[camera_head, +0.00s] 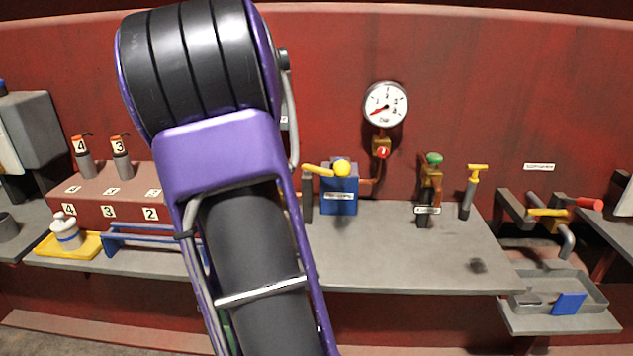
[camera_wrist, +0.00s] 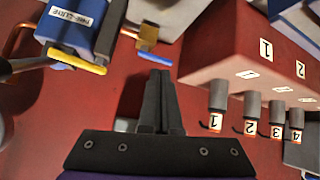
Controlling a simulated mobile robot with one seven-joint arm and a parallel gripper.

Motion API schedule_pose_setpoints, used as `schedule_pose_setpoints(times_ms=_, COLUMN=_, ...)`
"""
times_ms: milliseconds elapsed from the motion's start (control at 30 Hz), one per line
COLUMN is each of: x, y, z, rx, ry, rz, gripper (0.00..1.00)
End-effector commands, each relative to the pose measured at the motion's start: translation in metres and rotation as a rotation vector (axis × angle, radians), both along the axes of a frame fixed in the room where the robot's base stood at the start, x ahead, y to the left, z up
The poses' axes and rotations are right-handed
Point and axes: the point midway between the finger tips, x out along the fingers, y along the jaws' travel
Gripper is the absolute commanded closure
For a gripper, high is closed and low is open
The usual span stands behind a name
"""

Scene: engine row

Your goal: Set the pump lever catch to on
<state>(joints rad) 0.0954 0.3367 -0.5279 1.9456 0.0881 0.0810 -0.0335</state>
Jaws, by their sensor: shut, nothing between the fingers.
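My gripper (camera_wrist: 160,74) is shut and empty, apart from the yellow handle. In the head view my arm hides the gripper.
A gauge (camera_head: 386,105) hangs on the red wall, with a green-topped valve (camera_head: 432,180) right of the pump. A red block (camera_wrist: 240,50) with several numbered cylinders is right of my fingers. The bench (camera_head: 380,250) front is mostly clear right of my arm.

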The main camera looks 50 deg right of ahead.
Motion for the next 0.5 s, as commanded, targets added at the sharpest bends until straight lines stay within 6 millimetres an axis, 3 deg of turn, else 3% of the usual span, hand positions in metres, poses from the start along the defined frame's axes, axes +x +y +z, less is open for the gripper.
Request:
schedule_pose_setpoints(times_ms=33, x=0.013, y=0.009, z=-0.016, rx=-0.005, ry=-0.071, rz=-0.020, gripper=1.00)
schedule_pose_setpoints(times_ms=100, x=0.024, y=0.013, z=-0.025, rx=-0.030, ry=-0.175, rz=-0.073, gripper=1.00)
schedule_pose_setpoints(times_ms=200, x=0.025, y=0.013, z=-0.035, rx=-0.096, ry=-0.303, rz=-0.176, gripper=1.00)
schedule_pose_setpoints(times_ms=333, x=0.002, y=0.006, z=-0.042, rx=-0.235, ry=-0.421, rz=-0.341, gripper=1.00)
schedule_pose_setpoints(times_ms=500, x=-0.046, y=0.001, z=-0.040, rx=-0.437, ry=-0.492, rz=-0.533, gripper=1.00)
